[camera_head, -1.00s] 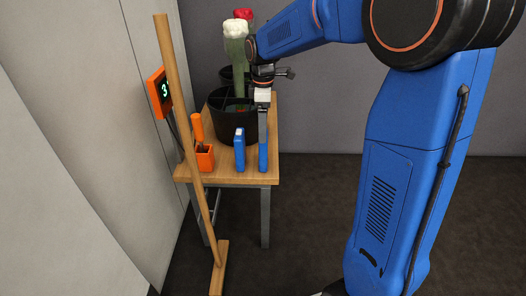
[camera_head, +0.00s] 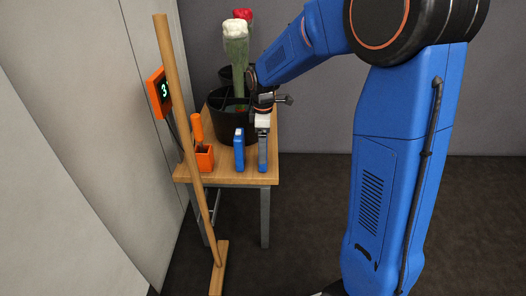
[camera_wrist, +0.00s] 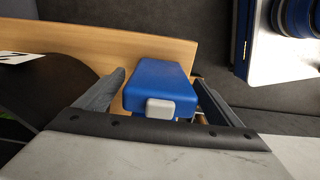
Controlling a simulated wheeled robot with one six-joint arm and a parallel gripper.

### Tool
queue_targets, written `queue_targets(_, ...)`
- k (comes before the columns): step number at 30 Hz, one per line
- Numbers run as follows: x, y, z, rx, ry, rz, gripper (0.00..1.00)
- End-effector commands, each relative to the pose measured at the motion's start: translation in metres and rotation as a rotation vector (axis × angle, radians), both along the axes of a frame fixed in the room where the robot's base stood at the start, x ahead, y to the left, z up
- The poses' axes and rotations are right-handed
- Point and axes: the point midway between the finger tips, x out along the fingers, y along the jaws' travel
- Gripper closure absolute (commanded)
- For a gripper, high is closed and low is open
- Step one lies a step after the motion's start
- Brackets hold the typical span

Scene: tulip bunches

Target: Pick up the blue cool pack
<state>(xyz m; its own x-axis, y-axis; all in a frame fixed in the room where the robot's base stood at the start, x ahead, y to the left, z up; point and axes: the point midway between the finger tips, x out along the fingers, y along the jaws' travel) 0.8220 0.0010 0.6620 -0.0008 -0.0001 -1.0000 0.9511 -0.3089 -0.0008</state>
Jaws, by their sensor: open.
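A blue cool pack (camera_head: 263,156) stands upright near the right edge of the wooden table (camera_head: 228,178). A second upright blue pack (camera_head: 239,153) with a pale mark at its top stands just left of it. My gripper (camera_head: 262,134) is directly above the right pack, pointing down. In the wrist view my gripper (camera_wrist: 159,77) is open, with grey fingers either side of the blue pack (camera_wrist: 158,78), which has a light grey cap. The left finger is close beside the pack.
A black divided bucket (camera_head: 228,125) with tulip bunches (camera_head: 236,50) stands behind the packs. An orange holder (camera_head: 204,158) is left of them. A wooden post (camera_head: 184,130) stands in front of the table's left side, beside an orange display (camera_head: 158,92).

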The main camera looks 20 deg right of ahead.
Motion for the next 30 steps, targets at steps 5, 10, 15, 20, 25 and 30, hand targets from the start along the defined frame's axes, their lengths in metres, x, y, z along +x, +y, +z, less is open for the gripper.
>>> queue_targets(5, 0.0, 0.0, 0.0, 0.0, 0.0, 0.0, 0.33)
queue_targets(10, 0.0, 0.0, 0.001, 0.001, -0.001, 0.0, 0.69)
queue_targets(15, 0.0, 0.0, 0.001, 0.001, -0.001, 0.0, 0.69)
queue_targets(20, 0.001, 0.0, 0.009, 0.001, -0.004, 0.0, 0.69)
queue_targets(25, 0.001, 0.0, 0.035, 0.001, -0.004, 0.0, 0.69)
queue_targets(30, 0.001, 0.0, 0.066, 0.0, -0.005, 0.0, 0.69)
